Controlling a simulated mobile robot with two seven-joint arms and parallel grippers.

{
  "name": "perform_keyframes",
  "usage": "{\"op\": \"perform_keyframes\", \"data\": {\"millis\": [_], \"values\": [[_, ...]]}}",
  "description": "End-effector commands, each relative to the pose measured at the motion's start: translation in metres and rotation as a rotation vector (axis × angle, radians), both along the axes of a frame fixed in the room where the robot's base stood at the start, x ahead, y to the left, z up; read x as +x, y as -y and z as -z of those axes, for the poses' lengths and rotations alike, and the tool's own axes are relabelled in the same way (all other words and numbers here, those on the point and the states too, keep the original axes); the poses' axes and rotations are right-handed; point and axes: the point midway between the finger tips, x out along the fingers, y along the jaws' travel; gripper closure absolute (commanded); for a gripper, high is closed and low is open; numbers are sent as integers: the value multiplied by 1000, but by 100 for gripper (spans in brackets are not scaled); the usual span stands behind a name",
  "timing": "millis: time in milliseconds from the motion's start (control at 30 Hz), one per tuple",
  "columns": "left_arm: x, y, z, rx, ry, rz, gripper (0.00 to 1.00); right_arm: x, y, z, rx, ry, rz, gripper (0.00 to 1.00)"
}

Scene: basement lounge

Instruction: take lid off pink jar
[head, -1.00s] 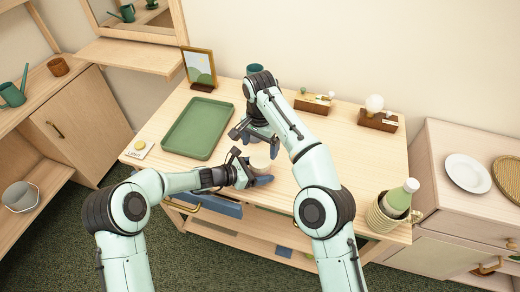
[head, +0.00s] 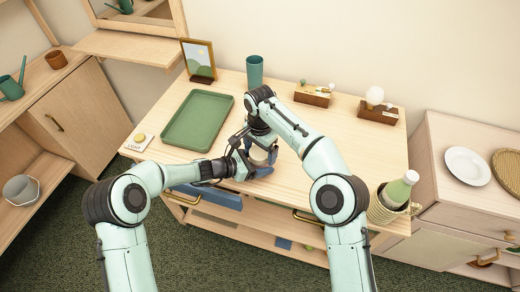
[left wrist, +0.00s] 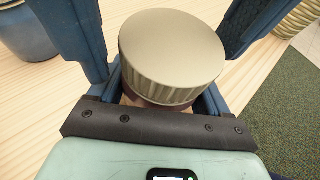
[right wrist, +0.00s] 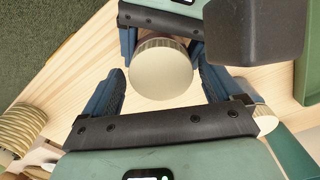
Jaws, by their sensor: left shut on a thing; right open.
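The jar stands on the wooden table with a round beige lid (head: 259,155) on it; it is small and partly hidden by my grippers in the head view. In the left wrist view the lid (left wrist: 172,52) has a ridged side, and a dark pinkish strip of the jar (left wrist: 150,101) shows below it. My left gripper (left wrist: 165,85) is shut on the jar's body, below the lid. My right gripper (right wrist: 160,88) is open above the jar, with the lid (right wrist: 160,70) between and just beyond its fingers; contact cannot be told.
A green tray (head: 198,122) lies left of the jar. A teal cup (head: 255,72), a picture frame (head: 199,60) and two wooden blocks (head: 312,94) stand along the back. The table's right middle is clear.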

Motion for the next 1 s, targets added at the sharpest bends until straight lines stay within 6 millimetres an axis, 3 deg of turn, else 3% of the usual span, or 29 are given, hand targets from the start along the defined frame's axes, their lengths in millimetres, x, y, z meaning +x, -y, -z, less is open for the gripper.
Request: {"op": "perform_keyframes", "data": {"millis": [167, 200, 367, 500, 733, 1000], "values": [[0, 0, 0, -1, 0, 0, 100, 0, 0, 0, 0, 0, 0, 8], [0, 0, 0, -1, 0, 0, 100, 0, 0, 0, 0, 0, 0, 14], [0, 0, 0, -1, 0, 0, 100, 0, 0, 0, 0, 0, 0, 65], [0, 0, 0, 0, 0, -1, 100, 0, 0, 0, -1, -1, -28, 65], [1, -1, 0, 0, 0, -2, 100, 0, 1, 0, -1, -1, -261, 65], [1, -1, 0, 0, 0, -3, 100, 0, 1, 0, -2, -1, -289, 65]]}}
